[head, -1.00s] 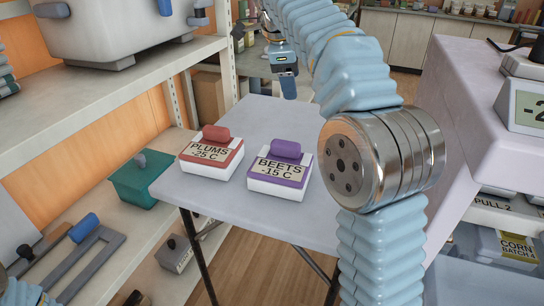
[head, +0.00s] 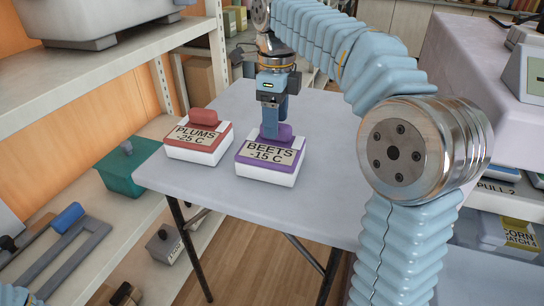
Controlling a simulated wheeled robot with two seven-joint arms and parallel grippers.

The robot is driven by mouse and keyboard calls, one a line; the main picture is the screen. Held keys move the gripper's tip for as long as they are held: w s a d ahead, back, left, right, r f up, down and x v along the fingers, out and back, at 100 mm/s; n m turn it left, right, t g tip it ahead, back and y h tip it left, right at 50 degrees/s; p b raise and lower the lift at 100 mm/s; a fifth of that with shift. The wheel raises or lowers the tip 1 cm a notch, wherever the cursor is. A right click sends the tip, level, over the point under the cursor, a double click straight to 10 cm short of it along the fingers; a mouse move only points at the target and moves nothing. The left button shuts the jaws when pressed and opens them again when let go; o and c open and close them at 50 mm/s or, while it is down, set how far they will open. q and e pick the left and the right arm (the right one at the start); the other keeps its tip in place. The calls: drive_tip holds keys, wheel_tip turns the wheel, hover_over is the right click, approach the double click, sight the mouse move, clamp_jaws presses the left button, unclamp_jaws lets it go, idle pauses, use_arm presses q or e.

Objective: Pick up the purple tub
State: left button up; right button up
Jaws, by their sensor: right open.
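The purple tub (head: 267,172) has a white base, a purple lid and a label reading BEETS -15 C. It sits upright on the grey table, near its front edge. My right gripper (head: 271,134) points down at the purple handle on its lid. The gripper is open, and its near finger hides part of the handle. Whether the fingers touch the handle I cannot tell. My left gripper is not in view; only a bit of blue arm shows at the bottom left corner.
A red-lidded tub (head: 199,140) labelled PLUMS -25 C stands close on the left of the purple tub. The grey table (head: 322,190) is clear to the right. A teal bin (head: 124,168) is on the shelf at left. A pale counter (head: 480,90) stands at right.

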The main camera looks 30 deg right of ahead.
sight(268, 150)
wheel_tip(268, 150, down, 2)
drive_tip(key=shift+f, duration=0.1)
drive_tip(key=shift+c, duration=0.3)
clamp_jaws()
drive_tip(key=shift+r, duration=0.65)
drive_tip(key=s+a+r, duration=0.9)
drive_tip(key=a+r, duration=0.1)
drive_tip(key=r, duration=0.1)
drive_tip(key=shift+a+r+p, duration=0.3)
drive_tip(key=shift+r+p, duration=0.1)
